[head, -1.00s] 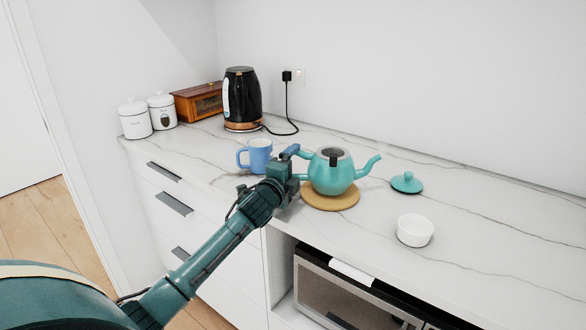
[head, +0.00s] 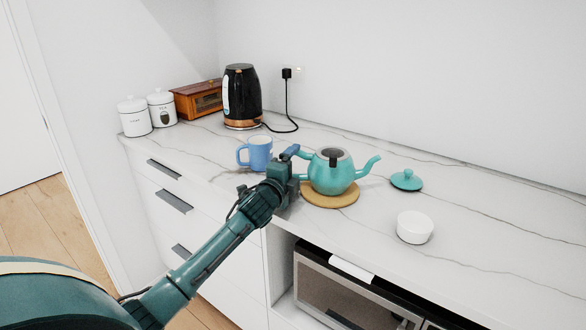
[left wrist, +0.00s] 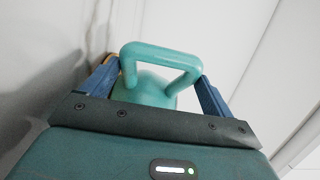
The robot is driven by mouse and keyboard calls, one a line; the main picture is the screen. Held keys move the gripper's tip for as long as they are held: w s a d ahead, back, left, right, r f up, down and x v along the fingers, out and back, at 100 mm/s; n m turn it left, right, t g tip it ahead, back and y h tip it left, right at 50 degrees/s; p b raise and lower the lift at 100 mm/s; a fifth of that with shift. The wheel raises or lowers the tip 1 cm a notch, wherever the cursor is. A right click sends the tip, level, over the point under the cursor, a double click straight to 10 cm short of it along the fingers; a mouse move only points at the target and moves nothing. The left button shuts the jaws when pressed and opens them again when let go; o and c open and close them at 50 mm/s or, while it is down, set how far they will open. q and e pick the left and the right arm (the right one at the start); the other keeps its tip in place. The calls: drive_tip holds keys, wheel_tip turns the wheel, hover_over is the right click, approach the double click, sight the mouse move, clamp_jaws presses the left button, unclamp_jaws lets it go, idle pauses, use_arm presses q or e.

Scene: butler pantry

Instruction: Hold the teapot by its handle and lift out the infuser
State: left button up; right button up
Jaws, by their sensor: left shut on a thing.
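The turquoise teapot (head: 336,181) stands upright on a round tan mat (head: 330,202), its spout to the right and lid off. The infuser (head: 333,155) sits in its top opening, showing as a grey rim with a dark upright tab. My left gripper (head: 297,157) is shut on the teapot handle at the pot's left side. In the left wrist view the handle (left wrist: 163,52) lies between the two blue fingers. The fingertips are partly hidden in the head view. My right gripper is not in view.
A turquoise lid (head: 406,181) and a small white bowl (head: 415,228) stand right of the teapot. A blue mug (head: 259,154) is close behind my left gripper. A black kettle (head: 242,98), wooden box (head: 198,99) and white canisters (head: 135,118) stand at the back left. The right counter is clear.

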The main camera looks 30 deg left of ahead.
use_arm(q)
drive_tip(key=shift+f, duration=0.15)
idle(1.4)
drive_tip(key=shift+s+f, duration=0.1)
drive_tip(key=shift+f, duration=0.15)
drive_tip(key=o, duration=1.5)
drive_tip(key=shift+r, duration=0.1)
